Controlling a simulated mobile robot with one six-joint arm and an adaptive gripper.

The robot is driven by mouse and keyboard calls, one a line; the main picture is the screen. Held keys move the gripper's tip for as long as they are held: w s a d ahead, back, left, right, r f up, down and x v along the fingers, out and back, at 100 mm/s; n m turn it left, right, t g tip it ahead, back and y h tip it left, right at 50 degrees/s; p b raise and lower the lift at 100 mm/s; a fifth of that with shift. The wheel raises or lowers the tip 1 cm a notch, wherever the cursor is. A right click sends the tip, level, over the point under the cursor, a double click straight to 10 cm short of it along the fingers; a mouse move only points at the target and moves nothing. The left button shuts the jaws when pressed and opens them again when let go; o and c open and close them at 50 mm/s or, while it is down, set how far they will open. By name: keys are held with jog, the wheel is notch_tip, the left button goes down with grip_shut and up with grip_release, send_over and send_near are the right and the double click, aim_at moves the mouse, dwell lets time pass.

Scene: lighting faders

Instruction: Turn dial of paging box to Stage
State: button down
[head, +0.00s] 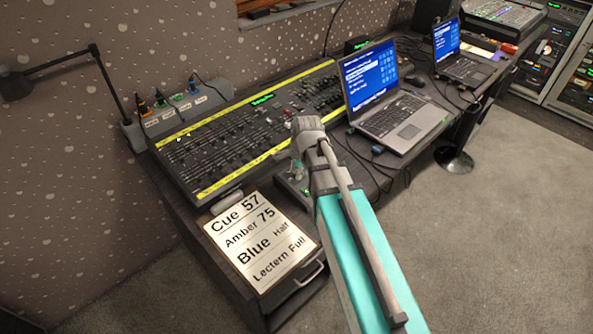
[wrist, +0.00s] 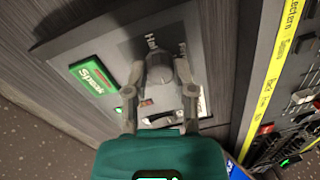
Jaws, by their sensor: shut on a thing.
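The paging box (wrist: 60,50) shows in the wrist view as a grey plate with a lit green Speak button (wrist: 92,80) at its left. A label beginning "Ha" (wrist: 152,42) shows above my fingers; the other labels are mostly covered. My gripper (wrist: 160,75) reaches down over the box, its two fingers shut on the dial. The fingers hide most of the dial, so I cannot tell where it points. In the head view, my gripper (head: 298,172) is at the paging box (head: 290,190), largely hidden by my arm.
The lighting desk (head: 225,140), edged in yellow, lies beside the box. Open carpet lies at the right.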

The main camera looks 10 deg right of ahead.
jog(key=shift+c, duration=2.2)
grip_release()
jog(key=shift+n, duration=0.4)
